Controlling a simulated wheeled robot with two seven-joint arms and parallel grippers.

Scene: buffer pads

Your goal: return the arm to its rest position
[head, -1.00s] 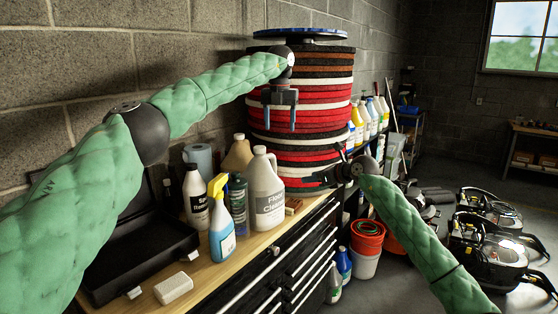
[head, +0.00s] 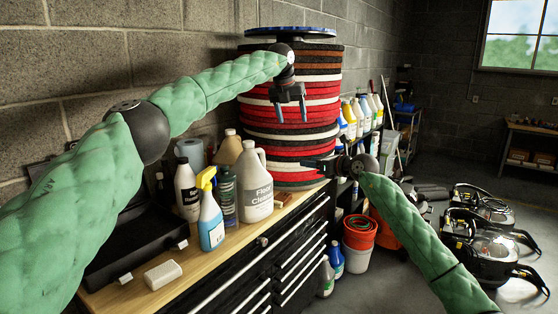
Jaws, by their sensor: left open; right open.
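My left gripper (head: 292,112) is open and empty, its fingers pointing down in front of the tall stack of round buffer pads (head: 300,146). My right gripper (head: 308,165) is lower, near the bottom of the stack, with its fingers pointing left. It is open, and I see no pad held in it. The stack holds many red, white, black and brown pads, with a blue disc (head: 290,32) on top. Whether either gripper touches the stack cannot be told.
A wooden-topped tool cabinet (head: 212,262) carries a floor cleaner jug (head: 257,186), a spray bottle (head: 210,215), a white block (head: 163,275) and an open black case (head: 125,250). Red and white buckets (head: 358,240) and floor machines (head: 485,235) stand at right. Some floor between them is clear.

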